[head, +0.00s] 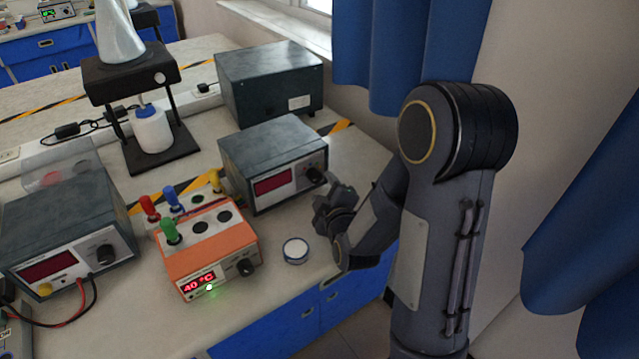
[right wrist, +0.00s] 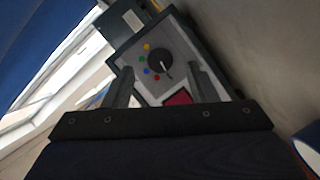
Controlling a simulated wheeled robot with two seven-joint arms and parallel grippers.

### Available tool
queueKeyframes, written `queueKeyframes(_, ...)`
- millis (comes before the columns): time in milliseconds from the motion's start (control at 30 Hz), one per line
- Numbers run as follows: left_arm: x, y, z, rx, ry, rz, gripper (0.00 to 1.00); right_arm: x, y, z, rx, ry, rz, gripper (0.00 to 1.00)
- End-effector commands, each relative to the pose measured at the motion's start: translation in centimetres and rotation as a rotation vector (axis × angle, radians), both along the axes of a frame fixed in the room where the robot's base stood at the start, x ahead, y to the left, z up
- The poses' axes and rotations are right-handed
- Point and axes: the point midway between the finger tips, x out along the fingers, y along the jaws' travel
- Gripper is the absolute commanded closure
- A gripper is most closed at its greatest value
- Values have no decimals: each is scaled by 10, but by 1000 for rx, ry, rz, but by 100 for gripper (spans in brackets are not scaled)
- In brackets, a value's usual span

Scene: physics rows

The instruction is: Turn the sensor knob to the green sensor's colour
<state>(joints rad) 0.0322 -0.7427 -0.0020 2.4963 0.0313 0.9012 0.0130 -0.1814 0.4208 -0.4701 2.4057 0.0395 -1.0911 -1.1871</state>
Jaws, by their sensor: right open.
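The meter box with the sensor knob (head: 314,174) stands at the back right of the bench, with a dark red display. In the right wrist view the dark round knob (right wrist: 159,60) has a white pointer at its lower right, past the red dot. The green sensor (head: 169,230) stands upright in the orange block (head: 208,250), whose display reads 40 °C. My right gripper (head: 334,198) is open in front of the knob; its fingers (right wrist: 161,72) show apart, with the knob beyond them. My left gripper is not in view.
Red (head: 148,206), blue (head: 173,200) and yellow (head: 214,182) sensors also stand at the orange block. A small round white-topped container (head: 295,250) sits near the bench's front edge. Another dark meter (head: 60,235) is at the left. A blue curtain (head: 410,40) hangs behind my right arm.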

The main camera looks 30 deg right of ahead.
Motion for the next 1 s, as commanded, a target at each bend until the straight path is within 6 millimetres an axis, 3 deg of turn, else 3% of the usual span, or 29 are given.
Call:
queueKeyframes(100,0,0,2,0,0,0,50,19,-5,-4,-1,0,0,48)
queueKeyframes(300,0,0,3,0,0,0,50,38,-10,-8,2,0,0,48)
queueKeyframes(633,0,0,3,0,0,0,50,41,-10,-9,3,0,1,49)
queueKeyframes(967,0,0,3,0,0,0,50,41,-10,-9,3,1,0,92)
queueKeyframes(1000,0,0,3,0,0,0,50,41,-10,-9,3,1,0,92)
